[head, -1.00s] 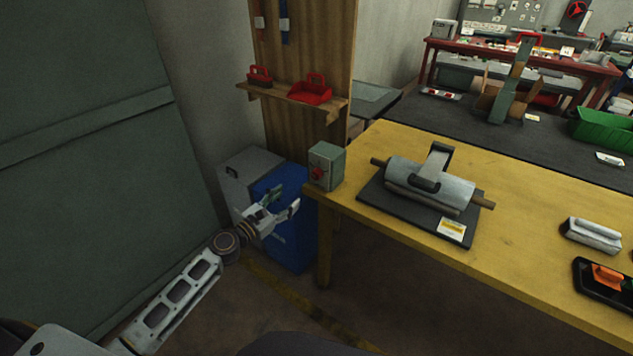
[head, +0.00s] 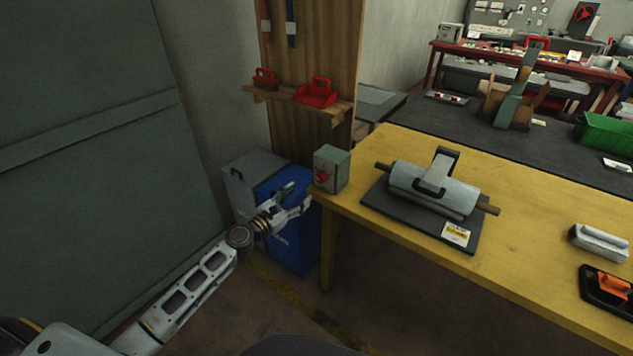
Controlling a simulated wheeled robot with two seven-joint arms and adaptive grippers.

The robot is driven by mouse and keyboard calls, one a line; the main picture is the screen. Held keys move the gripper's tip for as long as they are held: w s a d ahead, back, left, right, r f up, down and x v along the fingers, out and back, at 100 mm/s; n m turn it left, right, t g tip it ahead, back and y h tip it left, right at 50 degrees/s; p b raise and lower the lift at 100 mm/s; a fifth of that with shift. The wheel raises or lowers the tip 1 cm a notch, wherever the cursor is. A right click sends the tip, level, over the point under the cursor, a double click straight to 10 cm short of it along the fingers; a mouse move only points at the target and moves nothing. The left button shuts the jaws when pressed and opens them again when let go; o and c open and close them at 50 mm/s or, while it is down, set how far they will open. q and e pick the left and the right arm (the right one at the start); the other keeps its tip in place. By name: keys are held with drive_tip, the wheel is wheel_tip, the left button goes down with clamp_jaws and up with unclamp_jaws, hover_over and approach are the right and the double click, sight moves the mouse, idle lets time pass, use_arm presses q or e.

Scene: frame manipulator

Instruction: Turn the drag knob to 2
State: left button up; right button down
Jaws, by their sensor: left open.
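A small grey-green box (head: 336,162) stands on the left corner of the yellow table. A red knob (head: 321,176) sits on its face toward the left; its marks are too small to read. My left gripper (head: 300,197) is open and empty, just left of and a little below the knob, with its fingers pointing toward the box. It appears apart from the knob. My right gripper is not in view.
On the yellow table (head: 530,220) is a metal roller device (head: 430,190) on a dark base, right of the box. A blue bin (head: 295,245) stands behind my left gripper. A wooden panel (head: 310,50) with red tools rises behind the box.

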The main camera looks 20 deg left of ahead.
sight(319, 179)
use_arm(q)
drive_tip(key=shift+x, duration=3.1)
drive_tip(key=shift+w+d, duration=0.25)
drive_tip(key=shift+w, duration=0.35)
drive_tip(key=shift+x, duration=0.85)
drive_tip(key=shift+w+d, duration=0.25)
drive_tip(key=shift+w, duration=0.3)
drive_tip(key=c, duration=1)
drive_tip(key=shift+c, duration=0.2)
